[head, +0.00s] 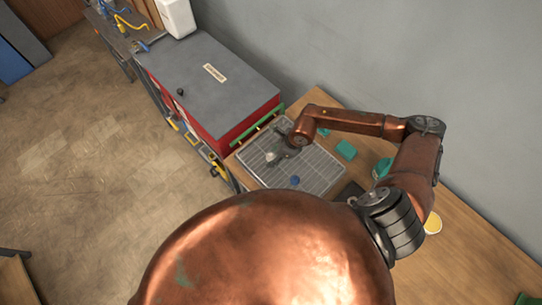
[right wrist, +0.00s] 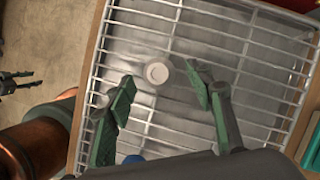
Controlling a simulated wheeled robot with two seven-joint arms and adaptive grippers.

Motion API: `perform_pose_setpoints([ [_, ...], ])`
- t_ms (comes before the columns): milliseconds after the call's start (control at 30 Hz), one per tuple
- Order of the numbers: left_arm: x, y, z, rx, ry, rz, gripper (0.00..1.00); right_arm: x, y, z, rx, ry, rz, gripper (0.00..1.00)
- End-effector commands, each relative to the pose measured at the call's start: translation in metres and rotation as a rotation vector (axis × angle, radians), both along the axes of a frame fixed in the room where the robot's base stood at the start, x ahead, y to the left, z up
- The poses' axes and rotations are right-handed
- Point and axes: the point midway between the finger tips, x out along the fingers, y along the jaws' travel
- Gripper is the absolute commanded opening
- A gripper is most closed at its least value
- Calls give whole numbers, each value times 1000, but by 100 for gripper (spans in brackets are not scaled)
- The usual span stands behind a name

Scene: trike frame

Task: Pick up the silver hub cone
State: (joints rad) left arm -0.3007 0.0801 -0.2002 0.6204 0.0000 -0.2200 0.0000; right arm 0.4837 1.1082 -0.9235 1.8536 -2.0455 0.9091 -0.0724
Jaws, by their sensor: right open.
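The silver hub cone (right wrist: 157,73) is a small, round, pale metal piece with a raised ring, on the wire-grid tray (right wrist: 205,18). It also shows as a small light spot in the head view (head: 270,156), beside the fingers. My right gripper (head: 280,152) is open above the tray. In the right wrist view its green-padded fingers (right wrist: 160,76) stand apart to either side of the cone in the picture, with nothing held. The exact height over the cone is unclear. My left gripper (right wrist: 20,80) shows small at the left edge, its dark prongs apart and empty.
A blue ball-like piece (head: 295,180) lies on the tray near its front. A teal block (head: 346,150) stands right of the tray. A red cabinet with a grey top (head: 210,75) stands beyond the table's left edge. A yellow round item (head: 433,223) lies on the wooden table (head: 470,240).

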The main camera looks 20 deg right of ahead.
Motion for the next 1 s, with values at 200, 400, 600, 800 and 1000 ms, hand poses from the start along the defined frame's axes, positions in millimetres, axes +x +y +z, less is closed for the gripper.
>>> perform_pose_setpoints([
  [200,0,0,0,0,0,0,40,0,0,0,0,0,-1,35],
  [400,0,-1,0,-1,0,0,40,0,0,0,0,0,-1,21],
  [600,0,-1,0,-1,0,0,40,0,-1,0,0,0,-1,7],
  [800,0,-1,0,-1,0,0,40,0,0,1,1,0,-1,1],
  [1000,0,0,-2,-1,0,0,40,0,0,3,0,-1,-1,1],
])
